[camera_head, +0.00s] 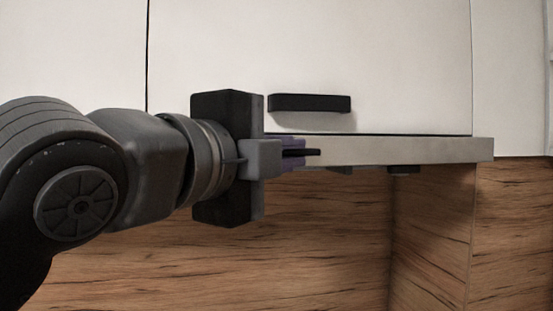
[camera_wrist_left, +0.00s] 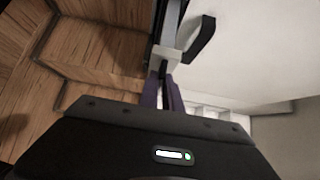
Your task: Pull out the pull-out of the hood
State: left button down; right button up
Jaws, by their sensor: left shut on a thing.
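The hood's pull-out (camera_head: 410,150) is a long grey metal strip below the white cabinet front. It also shows in the left wrist view (camera_wrist_left: 172,22), running up from between the fingers. My left gripper (camera_head: 306,153) comes in from the left, level with the strip. Its purple-sided fingers are shut on the pull-out near the strip's left part, and they also show in the left wrist view (camera_wrist_left: 163,88). The gripper hides the left end of the strip and the exact contact. My right gripper is in neither view.
A dark bar handle (camera_head: 310,103) sits on the white cabinet door (camera_head: 400,60) just above the strip. Small dark parts (camera_head: 404,169) hang under the strip. The oak splashback (camera_head: 300,245) is below, with free room before it.

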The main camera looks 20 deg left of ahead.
pick_arm(q)
jog(key=shift+s+d, duration=0.15)
jog(key=shift+s, duration=0.05)
jog(key=c, duration=1.5)
grip_release()
jog(key=shift+c, duration=0.2)
jog(key=shift+s, duration=0.1)
jog(key=s+a+b, duration=0.1)
jog(key=s, duration=0.6)
jog(key=shift+s, duration=0.25)
jog(key=shift+a, duration=0.1)
